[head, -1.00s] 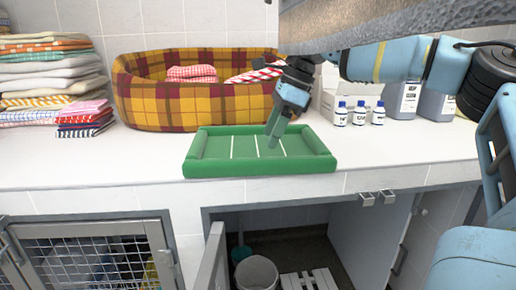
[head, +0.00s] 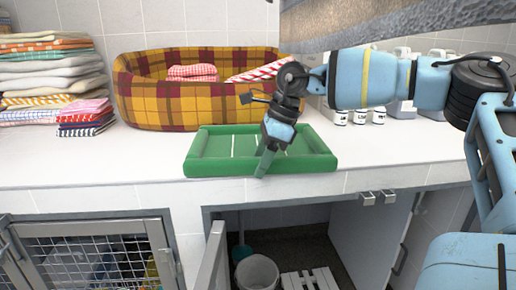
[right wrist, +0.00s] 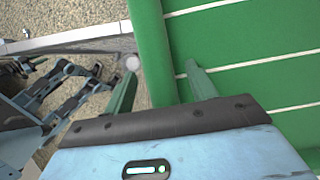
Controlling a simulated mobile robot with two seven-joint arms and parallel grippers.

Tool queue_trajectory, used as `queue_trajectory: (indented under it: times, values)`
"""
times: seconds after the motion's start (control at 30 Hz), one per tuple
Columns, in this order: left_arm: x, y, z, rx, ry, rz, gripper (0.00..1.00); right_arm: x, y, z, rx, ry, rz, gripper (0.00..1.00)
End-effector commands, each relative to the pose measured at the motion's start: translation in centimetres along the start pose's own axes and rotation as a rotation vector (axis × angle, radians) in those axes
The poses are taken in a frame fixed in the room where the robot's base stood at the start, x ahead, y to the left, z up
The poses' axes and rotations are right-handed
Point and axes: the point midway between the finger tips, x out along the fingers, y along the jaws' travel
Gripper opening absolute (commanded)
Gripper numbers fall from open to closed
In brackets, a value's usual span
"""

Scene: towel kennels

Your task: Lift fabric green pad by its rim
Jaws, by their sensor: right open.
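The green fabric pad (head: 215,147), with a raised padded rim and white lines across its middle, lies on the white counter near its front edge. My right gripper (head: 262,168) is over the pad's front rim and points down. In the right wrist view the pad's rim (right wrist: 151,50) runs between the two green fingers (right wrist: 160,90), one on the outer side and one over the inner side. The fingers are apart, and I cannot tell whether either touches the rim. My left gripper is not in view.
A plaid pet bed (head: 190,100) with checked cloths stands behind the pad. Folded towels (head: 50,70) are stacked at the left. White-capped bottles (head: 378,114) stand at the back right. Below the counter are a mesh door (head: 90,255) and an open cabinet with a bucket (head: 257,272).

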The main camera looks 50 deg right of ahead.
Motion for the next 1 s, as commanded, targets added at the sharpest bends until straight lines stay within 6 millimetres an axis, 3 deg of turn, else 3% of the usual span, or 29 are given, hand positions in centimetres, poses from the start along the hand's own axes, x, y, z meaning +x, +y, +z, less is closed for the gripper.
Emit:
queue_trajectory:
  times: [0.13,0.53,0.83,1.0]
  values:
    - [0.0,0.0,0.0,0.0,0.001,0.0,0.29,0.0,0.0,0.0,0.0,0.0,0.0,0.54]
    - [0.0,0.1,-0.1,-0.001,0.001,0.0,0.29,-0.1,0.0,0.1,-0.001,0.0,-0.002,0.03]
    - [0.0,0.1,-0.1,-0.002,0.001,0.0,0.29,-0.3,0.0,0.1,-0.001,-0.001,-0.002,0.03]
    - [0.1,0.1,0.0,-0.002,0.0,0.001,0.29,-1.4,-0.1,0.6,-0.002,0.0,-0.004,0.03]
